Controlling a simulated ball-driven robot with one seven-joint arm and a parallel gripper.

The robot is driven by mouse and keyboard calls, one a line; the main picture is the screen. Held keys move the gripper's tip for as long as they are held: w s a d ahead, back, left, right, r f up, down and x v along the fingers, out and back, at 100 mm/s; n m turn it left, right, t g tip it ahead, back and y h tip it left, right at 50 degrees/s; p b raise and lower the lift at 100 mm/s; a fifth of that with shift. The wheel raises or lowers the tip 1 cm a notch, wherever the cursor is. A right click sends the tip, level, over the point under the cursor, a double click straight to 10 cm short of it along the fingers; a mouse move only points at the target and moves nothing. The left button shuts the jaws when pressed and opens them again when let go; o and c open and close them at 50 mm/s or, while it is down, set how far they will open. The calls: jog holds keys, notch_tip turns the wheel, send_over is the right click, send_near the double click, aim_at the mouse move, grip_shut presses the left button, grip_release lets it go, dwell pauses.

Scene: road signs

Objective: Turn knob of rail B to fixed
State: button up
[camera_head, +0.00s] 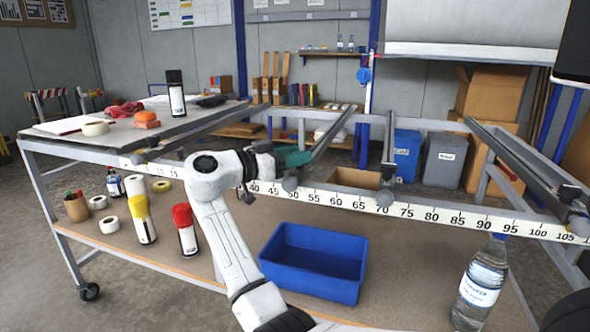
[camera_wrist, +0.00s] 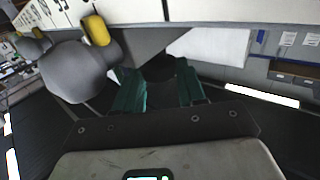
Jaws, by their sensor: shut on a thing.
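Several long grey rails run back from the frame's front edge. Each has a rounded grey end piece at the front. My gripper (camera_head: 293,157), with teal fingers, is at the second rail from the left (camera_head: 325,137), just above its grey end piece (camera_head: 290,184). In the wrist view, my gripper (camera_wrist: 160,88) is shut on a dark knob (camera_wrist: 160,68) between its fingertips, mostly hidden. A large rounded grey piece (camera_wrist: 75,72) with a yellow part (camera_wrist: 97,30) lies to its left. I cannot read a rail letter or the knob's setting.
A numbered scale (camera_head: 340,199) runs along the front edge. A blue bin (camera_head: 315,262) and a water bottle (camera_head: 480,285) stand on the lower shelf. Spray cans, including a red-capped one (camera_head: 186,230), stand left of my arm. Another rail (camera_head: 388,150) stands to the right.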

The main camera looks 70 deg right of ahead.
jog(key=shift+d+f+m+g+y+b, duration=0.1)
jog(key=shift+f+m+g+y+b, duration=0.4)
jog(key=shift+g, duration=0.3)
jog(key=shift+r+m+g+y, duration=0.1)
jog(key=shift+m+g+y, duration=0.2)
jog(key=o, duration=0.7)
jog(key=shift+c, duration=0.2)
jog(key=o, duration=0.4)
jog(key=shift+r, duration=0.2)
jog(key=shift+w, duration=0.15)
jog(key=v, duration=1)
jog(key=shift+w+a+p, duration=0.15)
jog(key=shift+a+p, duration=0.25)
